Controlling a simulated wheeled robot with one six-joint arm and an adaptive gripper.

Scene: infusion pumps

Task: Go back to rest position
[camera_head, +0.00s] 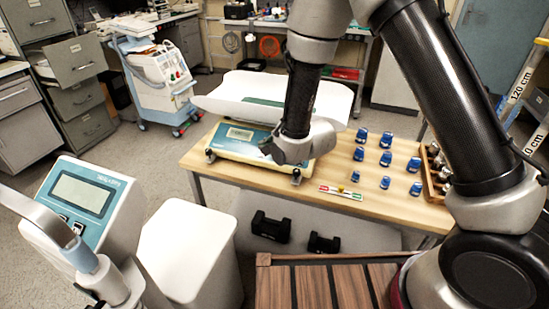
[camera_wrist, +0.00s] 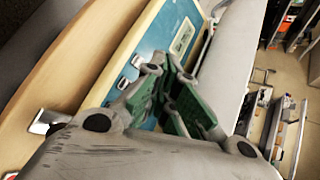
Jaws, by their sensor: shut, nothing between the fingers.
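My gripper (camera_wrist: 174,88) shows in the wrist view with its green-padded fingers close together and nothing between them. It is over the blue front panel (camera_wrist: 147,62) of the baby scale. In the head view, my arm reaches from the right side, and its wrist hangs down in front of the scale (camera_head: 240,138); the fingers are hidden there. I cannot tell whether the fingers touch the scale panel.
The wooden table (camera_head: 395,205) holds several blue-capped vials (camera_head: 386,139), a small coloured strip (camera_head: 341,192) and a wooden rack (camera_head: 434,185) at the right. A white device with a screen (camera_head: 85,195) stands at left. Open floor lies between it and the cabinets.

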